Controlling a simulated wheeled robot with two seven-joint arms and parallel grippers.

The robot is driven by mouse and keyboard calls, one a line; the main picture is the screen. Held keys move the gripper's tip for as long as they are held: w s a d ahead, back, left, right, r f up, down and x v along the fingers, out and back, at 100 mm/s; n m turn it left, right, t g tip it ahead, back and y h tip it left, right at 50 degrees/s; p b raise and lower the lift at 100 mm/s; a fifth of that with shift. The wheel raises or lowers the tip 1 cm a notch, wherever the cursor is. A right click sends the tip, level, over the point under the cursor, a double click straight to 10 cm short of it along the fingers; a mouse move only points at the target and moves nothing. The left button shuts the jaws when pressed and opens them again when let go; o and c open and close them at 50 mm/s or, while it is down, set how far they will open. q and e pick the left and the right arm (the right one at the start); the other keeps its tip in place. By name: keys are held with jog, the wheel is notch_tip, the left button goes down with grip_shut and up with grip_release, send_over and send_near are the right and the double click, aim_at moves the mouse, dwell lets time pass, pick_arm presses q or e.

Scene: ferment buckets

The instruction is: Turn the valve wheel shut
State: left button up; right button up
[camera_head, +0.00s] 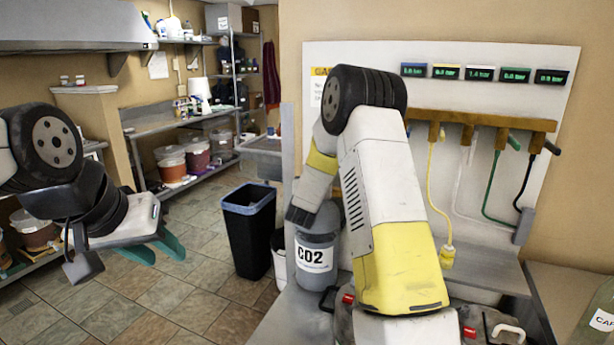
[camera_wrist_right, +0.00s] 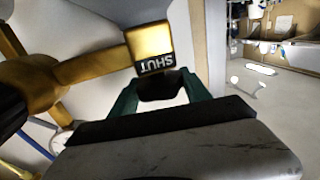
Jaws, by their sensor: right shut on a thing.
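In the right wrist view, the teal fingers of my right gripper (camera_wrist_right: 160,92) close on a small dark piece, apparently part of the valve wheel (camera_wrist_right: 160,84); most of its shape is hidden. A yellow-brass part bearing an upside-down SHUT label (camera_wrist_right: 155,64) is just beyond the fingertips. In the head view my right arm hides the right gripper and the wheel. My left gripper (camera_head: 168,246) hangs open and empty over the floor at the left, its teal fingers apart.
A brass manifold (camera_head: 480,119) with coloured handles and hoses is on the wall panel, below several green pressure displays (camera_head: 480,73). A grey CO2 container (camera_head: 316,255) stands beside my right arm. A black bin (camera_head: 250,235) stands on the floor; the tiles left of it are clear.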

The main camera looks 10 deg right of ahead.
jog(key=m+g+h, duration=0.2)
jog(key=h, duration=0.1)
jog(key=m+g+h, duration=0.3)
jog(key=h, duration=0.1)
jog(key=shift+w+a+m, duration=0.1)
jog(key=shift+a+m, duration=0.05)
jog(key=shift+m, duration=0.15)
jog(key=m+g+h, duration=0.2)
jog(key=g, duration=0.2)
jog(key=m+g+h, duration=0.1)
jog(key=m+g, duration=0.2)
jog(key=shift+m+g+h, duration=0.3)
jog(key=shift+g+h, duration=0.1)
jog(key=shift+g, duration=0.3)
jog(key=o, duration=1.4)
jog(key=a, duration=0.2)
jog(key=s+a, duration=0.1)
jog(key=a, duration=0.4)
jog(key=shift+s+a, duration=0.2)
jog(key=shift+s, duration=0.05)
